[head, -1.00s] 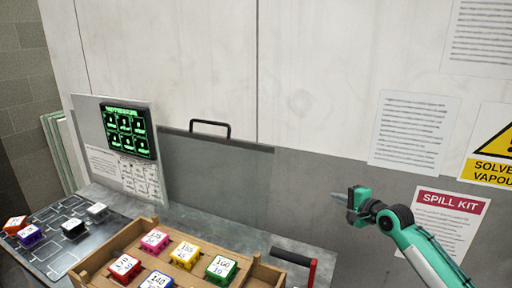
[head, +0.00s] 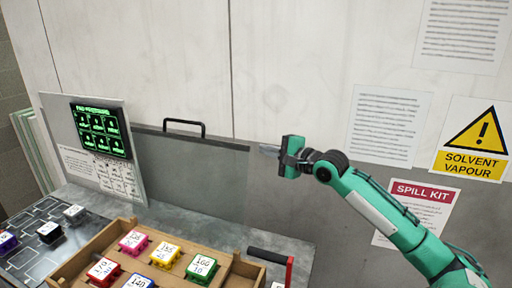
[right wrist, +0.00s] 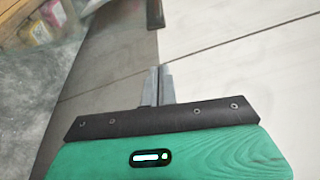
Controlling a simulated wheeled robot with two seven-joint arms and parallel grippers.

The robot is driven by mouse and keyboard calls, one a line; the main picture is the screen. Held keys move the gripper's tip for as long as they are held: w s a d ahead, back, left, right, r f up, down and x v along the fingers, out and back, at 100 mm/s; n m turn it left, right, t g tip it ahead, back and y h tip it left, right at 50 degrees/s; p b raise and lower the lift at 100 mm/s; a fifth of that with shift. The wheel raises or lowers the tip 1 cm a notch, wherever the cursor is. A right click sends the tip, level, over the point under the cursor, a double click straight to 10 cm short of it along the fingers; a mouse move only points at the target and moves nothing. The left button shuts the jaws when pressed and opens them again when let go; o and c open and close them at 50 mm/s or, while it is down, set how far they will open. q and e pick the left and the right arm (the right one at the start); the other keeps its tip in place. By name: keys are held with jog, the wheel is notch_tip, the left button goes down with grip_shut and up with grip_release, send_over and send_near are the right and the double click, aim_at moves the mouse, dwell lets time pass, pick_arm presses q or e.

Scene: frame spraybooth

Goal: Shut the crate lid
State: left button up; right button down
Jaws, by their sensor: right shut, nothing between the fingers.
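The wooden crate (head: 92,248) stands at the bottom of the head view, with coloured labelled blocks inside. A grey see-through panel (head: 190,170), apparently the lid, stands upright behind it. A black handle (head: 184,127) sits on its top edge. My right gripper (head: 270,150) is shut and empty, by the panel's upper right corner; I cannot tell whether it touches. In the right wrist view its closed fingers (right wrist: 158,84) point toward a black bar (right wrist: 154,14), probably the handle. My left gripper is out of view.
A screen (head: 101,131) on a board stands left of the panel. Several blocks lie on a dark marked mat (head: 30,262) at the left. A black bar with a red end (head: 268,257) is right of the crate. A wall with posters is behind.

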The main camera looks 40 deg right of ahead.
jog(key=a+p, duration=0.2)
jog(key=a, duration=0.2)
jog(key=shift+w+r+p, duration=0.35)
jog(key=shift+p, duration=0.05)
